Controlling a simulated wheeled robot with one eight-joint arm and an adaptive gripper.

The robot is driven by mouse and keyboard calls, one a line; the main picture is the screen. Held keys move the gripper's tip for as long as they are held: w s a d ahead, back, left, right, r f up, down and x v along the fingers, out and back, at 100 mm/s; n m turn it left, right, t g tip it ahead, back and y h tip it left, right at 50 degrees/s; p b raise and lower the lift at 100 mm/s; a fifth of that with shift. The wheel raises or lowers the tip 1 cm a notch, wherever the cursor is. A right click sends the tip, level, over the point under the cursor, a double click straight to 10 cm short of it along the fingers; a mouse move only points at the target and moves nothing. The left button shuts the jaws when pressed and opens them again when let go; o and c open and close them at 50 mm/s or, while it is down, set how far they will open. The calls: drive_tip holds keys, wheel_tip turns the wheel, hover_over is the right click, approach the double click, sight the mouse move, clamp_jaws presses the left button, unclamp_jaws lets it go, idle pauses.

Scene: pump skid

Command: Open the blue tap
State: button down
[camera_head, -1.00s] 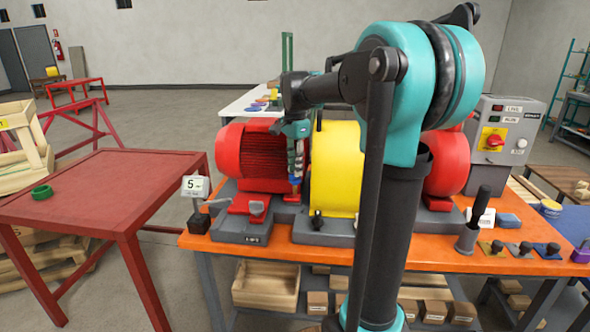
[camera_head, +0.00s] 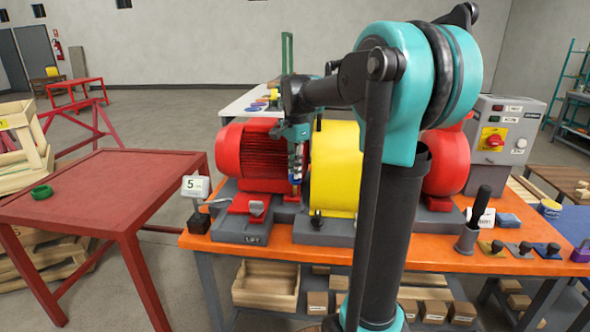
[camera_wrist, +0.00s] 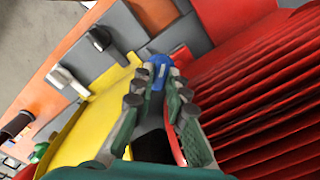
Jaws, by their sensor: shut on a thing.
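The blue tap (camera_wrist: 158,62) shows between my fingertips in the wrist view. My gripper (camera_wrist: 158,82) is shut on it, with a finger on each side. In the head view my gripper (camera_head: 296,176) points down between the red finned motor (camera_head: 256,158) and the yellow guard (camera_head: 336,168). A short copper-coloured pipe (camera_head: 296,190) shows just below the fingertips. The tap is mostly hidden by the fingers in the head view, and I cannot tell how far it is turned.
The red fins (camera_wrist: 250,100) are close to my right finger in the wrist view, and the yellow guard is close to the left one. A grey switch box (camera_head: 505,130) stands at the right of the orange bench (camera_head: 420,260). A red table (camera_head: 110,185) stands left.

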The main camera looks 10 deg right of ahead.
drive_tip(key=n, duration=0.4)
drive_tip(key=shift+n, duration=0.4)
drive_tip(key=n, duration=0.4)
drive_tip(key=shift+n, duration=0.3)
drive_tip(key=c, duration=1.8)
unclamp_jaws()
wheel_tip(320, 180, up, 12)
